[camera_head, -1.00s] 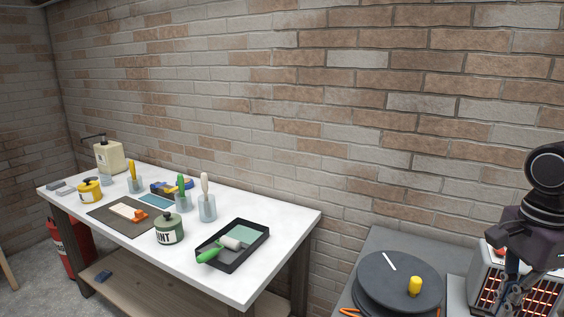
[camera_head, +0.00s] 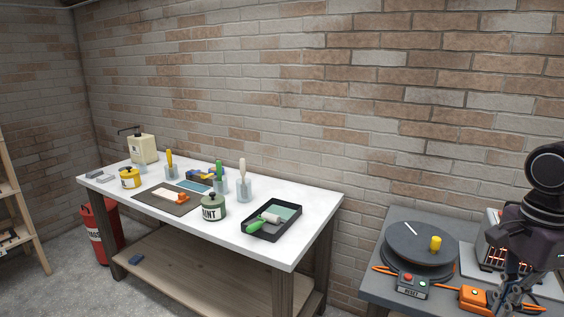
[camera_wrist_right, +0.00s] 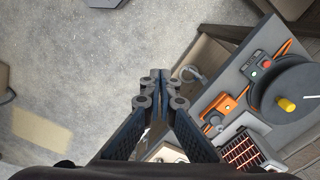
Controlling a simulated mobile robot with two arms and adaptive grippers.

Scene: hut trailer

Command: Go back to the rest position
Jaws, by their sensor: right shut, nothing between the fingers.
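My right gripper (camera_wrist_right: 160,76) is shut and empty in the right wrist view, its fingertips together, pointing down over the grey floor (camera_wrist_right: 80,65). It is beside the grey bench and apart from everything on it. In the head view my right arm stands at the right edge, in front of the heater, and its gripper (camera_head: 512,296) shows only in part at the bottom right. My left gripper is in neither view.
A grey bench (camera_head: 375,285) carries a dark turntable (camera_head: 420,245) with a yellow knob, a reset box (camera_head: 411,287), an orange box (camera_head: 480,300) and a glowing heater (camera_head: 493,262). A white table (camera_head: 310,205) holds paint pots, brushes and a roller tray.

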